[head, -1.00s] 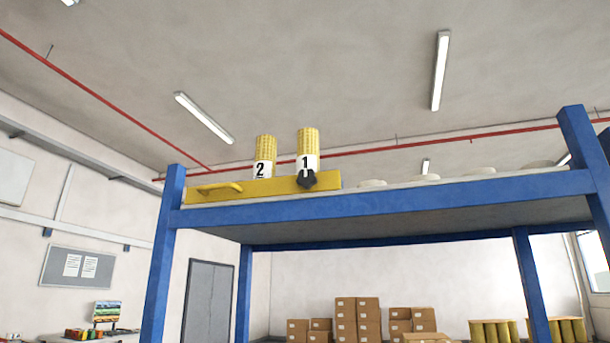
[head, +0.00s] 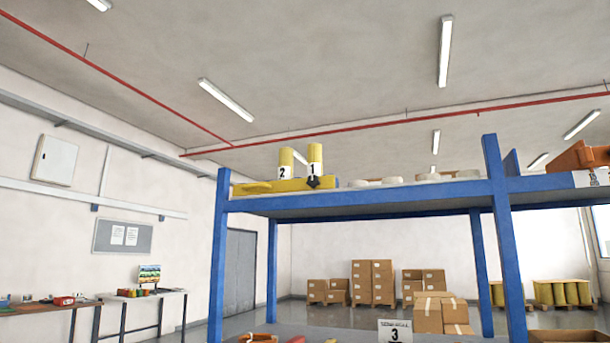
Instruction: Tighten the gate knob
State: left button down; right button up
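The black gate knob (head: 313,182) sits on the front of the yellow gate (head: 285,186), near its right end, on the top shelf of a blue rack. A yellow handle (head: 252,188) is at the gate's left part. Behind the gate stand two yellow rolls, one labelled 2 (head: 285,160) and one labelled 1 (head: 315,156). The knob is small here, and I cannot tell how tight it is. Neither of my grippers shows in the head view.
The blue rack (head: 497,240) has upright posts and a lower shelf with a sign reading 3 (head: 395,332). White round discs (head: 390,180) lie right of the gate. An orange-brown bin (head: 580,157) is at the upper right. Workbenches (head: 40,308) stand at left; cardboard boxes (head: 372,280) stand behind.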

aim_at(313, 181)
jog(key=u, duration=0.7)
jog(key=i, duration=1.65)
jog(key=z, duration=0.5)
